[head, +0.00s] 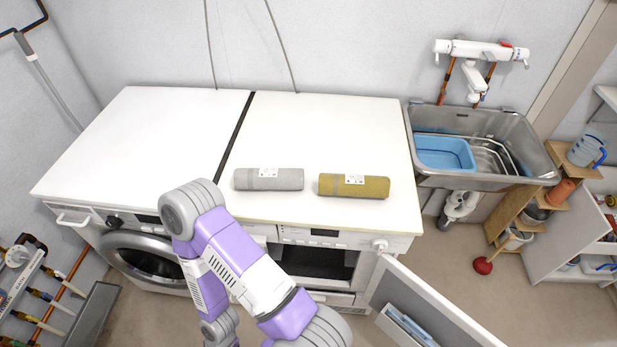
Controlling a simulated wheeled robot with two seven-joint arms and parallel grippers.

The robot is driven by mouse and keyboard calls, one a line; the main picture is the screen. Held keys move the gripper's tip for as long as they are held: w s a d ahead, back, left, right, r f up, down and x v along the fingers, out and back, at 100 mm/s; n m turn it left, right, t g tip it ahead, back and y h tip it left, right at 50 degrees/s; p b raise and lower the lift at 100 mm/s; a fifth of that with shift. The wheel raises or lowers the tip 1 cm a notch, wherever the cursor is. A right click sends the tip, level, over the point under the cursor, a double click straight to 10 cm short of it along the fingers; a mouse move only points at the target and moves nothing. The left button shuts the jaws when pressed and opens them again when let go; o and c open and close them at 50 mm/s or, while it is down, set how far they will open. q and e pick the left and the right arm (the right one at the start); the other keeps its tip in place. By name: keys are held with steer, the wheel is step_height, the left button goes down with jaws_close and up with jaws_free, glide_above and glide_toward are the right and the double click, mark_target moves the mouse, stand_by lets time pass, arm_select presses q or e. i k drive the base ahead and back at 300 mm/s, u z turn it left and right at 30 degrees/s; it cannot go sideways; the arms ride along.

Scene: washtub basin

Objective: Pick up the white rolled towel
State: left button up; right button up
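The white rolled towel (268,180) looks light grey-white and has a small printed label on top. It lies on the white machine top, near the front edge. An olive-yellow rolled towel (354,187) with a similar label lies just to its right, with a small gap between them. One purple and white arm of mine reaches up from the bottom, bends in front of the machines left of the towels and drops down again. No gripper fingers show, so neither gripper is in view. Nothing touches the white towel.
The white machine tops (330,130) are clear behind the towels. An open door (430,305) juts out at the lower right. A metal sink (530,145) with a blue basin (443,152) stands at the right. A washing machine (145,262) is at the left.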

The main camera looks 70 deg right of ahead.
mark_target(246, 179)
steer(key=z, duration=1.4)
steer(key=k, duration=0.25)
steer(key=z, duration=0.6)
steer(key=i, duration=0.3)
